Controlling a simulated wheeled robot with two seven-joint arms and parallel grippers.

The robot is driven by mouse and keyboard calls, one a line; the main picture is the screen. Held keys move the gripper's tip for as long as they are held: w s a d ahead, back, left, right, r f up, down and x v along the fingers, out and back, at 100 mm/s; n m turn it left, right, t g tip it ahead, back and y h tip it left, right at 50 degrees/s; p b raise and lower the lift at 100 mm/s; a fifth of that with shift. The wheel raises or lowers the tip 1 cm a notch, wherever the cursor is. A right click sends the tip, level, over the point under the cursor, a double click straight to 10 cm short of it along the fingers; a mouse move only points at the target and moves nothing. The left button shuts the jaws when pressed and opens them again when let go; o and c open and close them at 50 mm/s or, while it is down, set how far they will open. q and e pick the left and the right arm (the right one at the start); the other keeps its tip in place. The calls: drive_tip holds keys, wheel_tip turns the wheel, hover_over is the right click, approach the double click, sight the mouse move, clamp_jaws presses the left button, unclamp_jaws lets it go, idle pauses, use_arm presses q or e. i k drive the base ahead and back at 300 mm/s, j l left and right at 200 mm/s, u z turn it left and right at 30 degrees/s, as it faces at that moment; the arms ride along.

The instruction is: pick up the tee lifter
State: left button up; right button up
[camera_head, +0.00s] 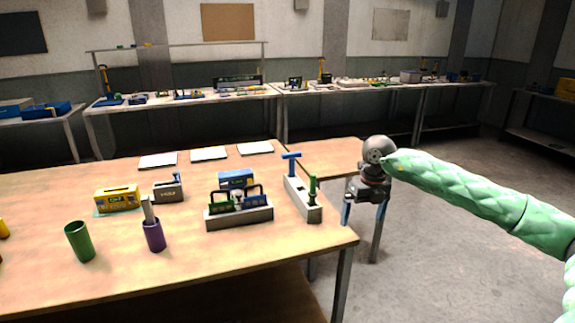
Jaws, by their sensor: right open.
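The tee lifter (291,163), a blue T-shaped tool, stands upright at the far end of a long grey holder (302,203) near the table's right edge. A green-handled tool (312,186) stands at the near end of the same holder. My right gripper (366,193) is open, just past the table's right edge. It is apart from the tee lifter and to its right. My left gripper is not in view.
On the wooden table (180,275) stand a green cup (80,242), a purple cup (154,236) with a grey tool, a grey rack (240,216), a yellow box (118,198) and a grey box (168,190). White sheets (208,154) lie at the back. The front right corner is clear.

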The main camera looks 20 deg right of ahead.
sight(290, 156)
drive_tip(key=i, duration=1.75)
